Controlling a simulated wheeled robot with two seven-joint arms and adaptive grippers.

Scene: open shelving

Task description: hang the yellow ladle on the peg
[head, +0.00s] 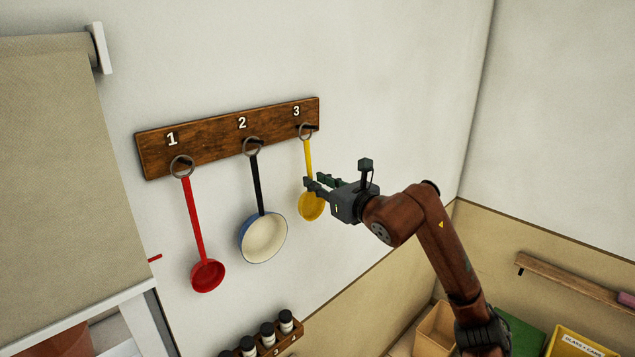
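The yellow ladle (308,157) hangs upright by the ring at its top on the peg (306,129) under number 3 of the wooden board. Its bowl (311,207) hangs low against the wall, partly behind my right gripper. My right gripper (314,181) is at the lower handle, just above the bowl. Its two dark fingers show a gap between them and look open around or beside the handle; contact is hard to tell. My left gripper is not in view.
The wooden board (215,136) also holds a red ladle (194,220) at 1 and a blue-rimmed pan (263,238) at 2. Below is a rack of jars (269,345). A wall ledge (567,278) and bins (436,330) are at lower right. The wall right of the board is clear.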

